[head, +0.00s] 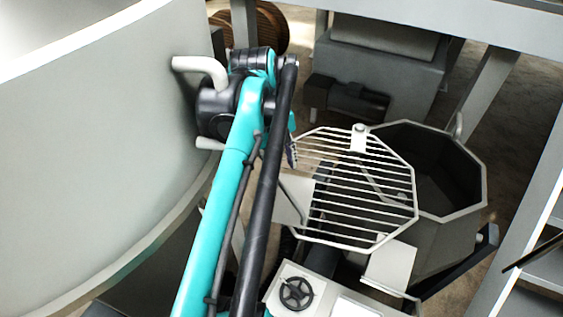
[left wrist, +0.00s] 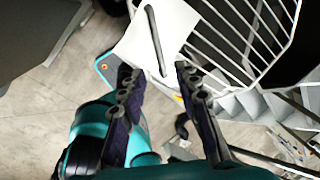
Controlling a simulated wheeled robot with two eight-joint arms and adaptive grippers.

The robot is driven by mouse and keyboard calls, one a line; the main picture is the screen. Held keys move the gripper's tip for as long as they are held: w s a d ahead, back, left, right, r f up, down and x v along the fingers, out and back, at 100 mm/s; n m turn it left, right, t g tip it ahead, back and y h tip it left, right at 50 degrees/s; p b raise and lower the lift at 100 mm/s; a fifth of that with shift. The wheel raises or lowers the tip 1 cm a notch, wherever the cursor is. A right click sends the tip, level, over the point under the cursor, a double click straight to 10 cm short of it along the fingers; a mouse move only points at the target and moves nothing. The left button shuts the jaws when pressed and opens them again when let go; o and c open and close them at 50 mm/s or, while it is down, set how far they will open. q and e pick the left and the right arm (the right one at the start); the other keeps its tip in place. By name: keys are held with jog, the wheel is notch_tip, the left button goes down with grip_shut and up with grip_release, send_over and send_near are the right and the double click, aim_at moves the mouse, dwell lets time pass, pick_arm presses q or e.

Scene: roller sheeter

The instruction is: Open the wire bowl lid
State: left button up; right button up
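The wire bowl lid (head: 350,190) is a pale octagonal frame with parallel bars. In the head view it overlaps the left part of the dark grey octagonal bowl (head: 465,185), whose right interior shows. The lid also shows at the upper right of the left wrist view (left wrist: 243,35). A white plate (left wrist: 180,22) with a slim grey bar (left wrist: 154,42) lies beside the lid. My left gripper (left wrist: 154,70) is open, its dark fingers spread either side of the bar's near end; contact cannot be told. In the head view my left gripper (head: 291,150) is mostly hidden by its arm. My right gripper is out of view.
A large pale curved vessel (head: 90,150) with a bent handle (head: 200,68) fills the left. A white box with a black handwheel (head: 296,293) stands in front of the lid. A grey machine (head: 385,65) is behind, and pale beams (head: 530,200) run along the right.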

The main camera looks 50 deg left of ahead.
pick_arm(q)
grip_shut()
jog(key=w+d+f+n+h+b, duration=0.1)
jog(key=w+d+n, duration=0.1)
jog(key=w+d, duration=0.5)
jog(key=w+d+f+n+h+b, duration=0.1)
jog(key=w+d+f+n+b, duration=0.15)
jog(key=w, duration=0.75)
jog(key=w+d+f+n, duration=0.2)
jog(key=w+d, duration=0.4)
jog(key=d, duration=0.3)
jog(key=w+d+f+n, duration=0.2)
jog(key=w+d, duration=0.3)
jog(key=d, duration=0.5)
jog(key=x, duration=1.1)
jog(key=shift+h, duration=0.4)
jog(key=s+a, duration=0.1)
jog(key=s+a+r, duration=0.1)
jog(key=a, duration=0.1)
jog(key=shift+s+a+p, duration=0.1)
jog(key=shift+a+p, duration=0.15)
jog(key=shift+p, duration=0.1)
